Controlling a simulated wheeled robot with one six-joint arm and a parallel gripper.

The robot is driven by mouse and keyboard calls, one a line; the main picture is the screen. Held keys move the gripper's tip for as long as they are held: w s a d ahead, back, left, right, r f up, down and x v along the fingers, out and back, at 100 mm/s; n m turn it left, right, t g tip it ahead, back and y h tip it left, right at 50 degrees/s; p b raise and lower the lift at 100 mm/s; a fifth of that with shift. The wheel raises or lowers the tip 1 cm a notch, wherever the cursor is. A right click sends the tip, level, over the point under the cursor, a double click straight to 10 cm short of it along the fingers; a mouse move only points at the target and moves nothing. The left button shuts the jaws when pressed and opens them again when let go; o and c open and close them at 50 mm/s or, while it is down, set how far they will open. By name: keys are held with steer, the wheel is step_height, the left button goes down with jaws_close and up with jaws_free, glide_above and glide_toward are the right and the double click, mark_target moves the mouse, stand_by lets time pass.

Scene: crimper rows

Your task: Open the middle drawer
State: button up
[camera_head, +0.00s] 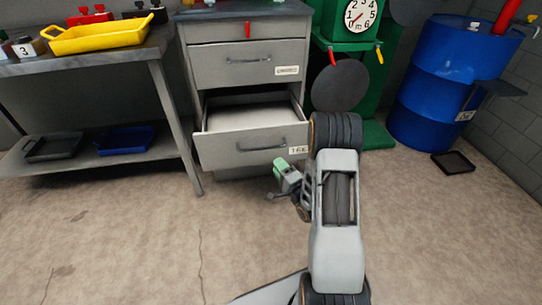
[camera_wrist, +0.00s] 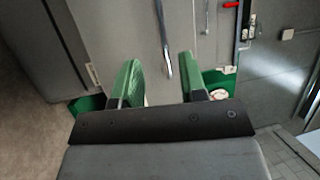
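The grey drawer cabinet (camera_head: 190,70) stands at the back, left of centre. Its drawer below the upper handled one is pulled out, with its empty pale inside showing. This open drawer's front (camera_head: 225,153) carries a bar handle (camera_head: 262,148). The drawer above (camera_head: 215,67) is shut. Anything lower is mostly hidden behind the open front. My gripper (camera_head: 281,174) is low, in front of the open drawer's right end. In the wrist view my gripper (camera_wrist: 160,62) has its green fingers wide apart, with a metal bar handle (camera_wrist: 162,35) beyond the gap; I see no grip on it.
A workbench (camera_head: 150,52) with a yellow tray (camera_head: 98,37) stands left; dark and blue trays lie on its lower shelf. A green machine with a dial (camera_head: 360,16) and a blue drum (camera_head: 440,85) stand right. A small black tray (camera_head: 453,162) lies on the floor. The front-left floor is clear.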

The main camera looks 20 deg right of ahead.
steer(key=shift+v, duration=1.8)
step_height(320, 180, up, 27)
steer(key=w+a+n+g+h+p, duration=0.2)
steer(key=n+g+h+p, duration=0.45)
steer(key=p, duration=1.25)
steer(key=s+a+r+n+g+y+p, duration=0.1)
steer(key=s+a+r+n+g+p, duration=0.1)
steer(key=s+r, duration=0.4)
steer(key=s+a+r+n+g+p, duration=0.3)
steer(key=s+r+g+p, duration=0.1)
steer(key=s+r+p, duration=0.2)
steer(key=s+a+r+n+g+y+p, duration=0.1)
steer(key=s+a+r+n+g+p, duration=0.2)
steer(key=s+r+p, duration=0.2)
step_height(320, 180, up, 3)
steer(key=shift+s+y, duration=0.35)
steer(key=shift+s, duration=0.5)
steer(key=shift+n+g, duration=0.25)
